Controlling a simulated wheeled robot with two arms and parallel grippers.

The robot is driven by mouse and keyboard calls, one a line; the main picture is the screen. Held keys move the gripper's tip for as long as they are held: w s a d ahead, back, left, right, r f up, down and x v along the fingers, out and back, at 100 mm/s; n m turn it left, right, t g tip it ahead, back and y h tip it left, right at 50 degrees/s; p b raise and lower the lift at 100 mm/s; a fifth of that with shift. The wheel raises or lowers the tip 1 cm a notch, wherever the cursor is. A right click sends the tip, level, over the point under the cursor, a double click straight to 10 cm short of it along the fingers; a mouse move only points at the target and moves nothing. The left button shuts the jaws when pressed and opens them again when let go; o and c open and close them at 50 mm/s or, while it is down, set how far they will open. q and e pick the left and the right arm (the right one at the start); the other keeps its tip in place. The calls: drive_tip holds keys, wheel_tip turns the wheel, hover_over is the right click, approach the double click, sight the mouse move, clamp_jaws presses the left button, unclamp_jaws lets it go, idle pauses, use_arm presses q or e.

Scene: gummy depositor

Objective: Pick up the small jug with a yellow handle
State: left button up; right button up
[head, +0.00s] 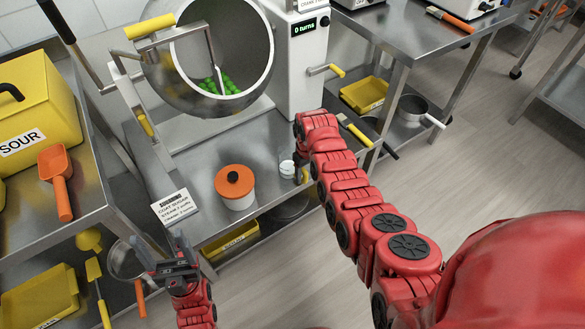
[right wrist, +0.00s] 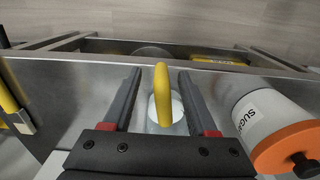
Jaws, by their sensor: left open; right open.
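The small jug (head: 287,169) stands on the steel table beside the white machine, partly hidden by my right arm in the head view. In the right wrist view its yellow handle (right wrist: 161,95) points up between the two fingers, with the pale jug body (right wrist: 176,106) below. My right gripper (right wrist: 160,75) is open, with one finger on each side of the handle and a gap to each. In the head view this gripper is mostly hidden behind its arm. My left gripper (head: 172,256) is open and empty, in front of the table's near edge.
A white canister with an orange lid (head: 235,187) stands left of the jug; its sugar label shows in the right wrist view (right wrist: 258,112). A sign card (head: 176,207) and a tilted steel drum (head: 215,60) with green gummies are close by. A crank handle (head: 325,70) juts from the machine.

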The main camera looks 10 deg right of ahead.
sight(305, 181)
drive_tip(key=shift+s+f+b, duration=0.1)
drive_tip(key=shift+f+b, duration=0.45)
drive_tip(key=shift+f, duration=1.5)
clamp_jaws()
